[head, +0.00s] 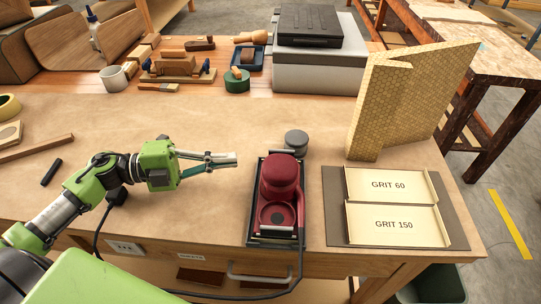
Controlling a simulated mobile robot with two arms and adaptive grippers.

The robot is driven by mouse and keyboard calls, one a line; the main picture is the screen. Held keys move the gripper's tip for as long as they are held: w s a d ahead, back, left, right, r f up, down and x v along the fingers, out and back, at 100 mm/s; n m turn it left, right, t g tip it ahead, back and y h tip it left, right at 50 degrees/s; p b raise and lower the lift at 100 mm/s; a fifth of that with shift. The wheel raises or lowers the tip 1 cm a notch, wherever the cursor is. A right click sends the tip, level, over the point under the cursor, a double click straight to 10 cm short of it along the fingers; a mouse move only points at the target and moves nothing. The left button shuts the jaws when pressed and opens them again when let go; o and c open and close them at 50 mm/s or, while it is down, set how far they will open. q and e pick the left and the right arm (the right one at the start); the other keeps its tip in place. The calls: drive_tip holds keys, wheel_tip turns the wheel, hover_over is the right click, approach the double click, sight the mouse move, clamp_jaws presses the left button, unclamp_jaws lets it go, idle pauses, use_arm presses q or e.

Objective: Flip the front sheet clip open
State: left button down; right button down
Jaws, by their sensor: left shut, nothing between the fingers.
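A red sander (281,175) with a dark, rectangular base lies on the workbench, right of the middle of the head view. Narrow bars show at the near and far ends of its base. The near end (274,236) lies close to the bench's front edge; whether a clip there is open or shut is too small to tell. My left gripper (234,159) points right, above the bench and left of the sander. Its fingers are together and empty, with a gap between the tips and the sander. My right gripper is not in view.
A cord runs along the bench front. Two trays marked GRIT 60 (389,186) and GRIT 150 (396,225) lie on a dark mat right of the sander. A grey round object (296,141) stands behind it. The bench around my left gripper is clear.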

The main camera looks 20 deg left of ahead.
use_arm(q)
drive_tip(key=shift+d, duration=0.1)
drive_tip(key=shift+w+d, duration=0.15)
drive_tip(key=shift+d, duration=0.1)
drive_tip(key=b+x, duration=0.1)
drive_tip(key=x, duration=0.8)
drive_tip(key=shift+w+d, duration=0.1)
drive_tip(key=shift+d, duration=0.05)
drive_tip(key=shift+w+r+n+p, duration=0.15)
drive_tip(key=shift+n+p, duration=0.15)
drive_tip(key=shift+p, duration=0.5)
